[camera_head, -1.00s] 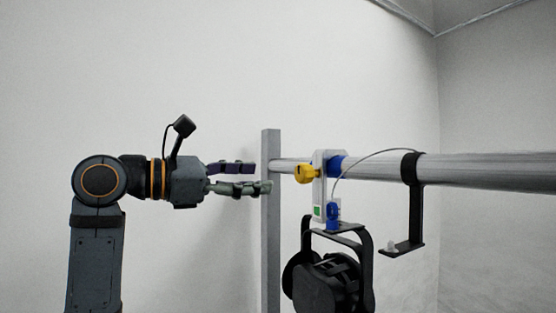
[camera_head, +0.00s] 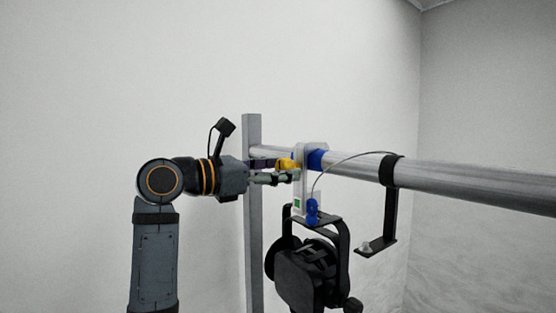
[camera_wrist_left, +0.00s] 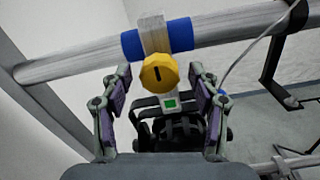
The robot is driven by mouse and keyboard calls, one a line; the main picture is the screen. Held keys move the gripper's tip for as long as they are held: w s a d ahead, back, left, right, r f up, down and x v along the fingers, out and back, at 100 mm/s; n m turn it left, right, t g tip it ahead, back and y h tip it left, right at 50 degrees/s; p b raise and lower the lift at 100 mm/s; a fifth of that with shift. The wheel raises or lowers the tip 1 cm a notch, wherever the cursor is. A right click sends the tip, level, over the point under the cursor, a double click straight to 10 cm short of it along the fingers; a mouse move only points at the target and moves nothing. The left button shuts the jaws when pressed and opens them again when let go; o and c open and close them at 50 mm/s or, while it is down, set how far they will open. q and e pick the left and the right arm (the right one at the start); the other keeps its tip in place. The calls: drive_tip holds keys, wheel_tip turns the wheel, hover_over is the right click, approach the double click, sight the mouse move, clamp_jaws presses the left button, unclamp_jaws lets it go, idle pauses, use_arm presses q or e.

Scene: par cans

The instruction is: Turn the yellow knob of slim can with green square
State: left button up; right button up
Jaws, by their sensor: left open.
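The slim black can (camera_head: 308,275) hangs under the horizontal pipe from a pale clamp (camera_head: 312,150) with a green square (camera_head: 297,203) on it. The yellow knob (camera_head: 287,163) sticks out of the clamp towards my left gripper. My left gripper (camera_head: 284,171) is open, with its fingertips at the knob. In the left wrist view the knob (camera_wrist_left: 160,74) lies between the two spread fingers, nearer their tips, with its dark slot upright. The green square (camera_wrist_left: 170,104) shows just below it. Whether a finger touches the knob I cannot tell. My right gripper is not in view.
A silver pipe (camera_head: 460,185) runs right from a grey upright post (camera_head: 253,230). A black bracket (camera_head: 390,215) hangs from the pipe to the right, and a thin safety cable (camera_head: 345,160) arches beside the clamp.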

use_arm(q)
drive_tip(key=shift+c, duration=0.2)
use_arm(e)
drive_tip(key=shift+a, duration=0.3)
use_arm(q)
drive_tip(key=shift+a, duration=0.1)
drive_tip(key=shift+c, duration=1.2)
drive_tip(key=c, duration=0.9)
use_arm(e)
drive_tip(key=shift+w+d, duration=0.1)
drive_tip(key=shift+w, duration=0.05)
use_arm(q)
drive_tip(key=shift+m, duration=0.4)
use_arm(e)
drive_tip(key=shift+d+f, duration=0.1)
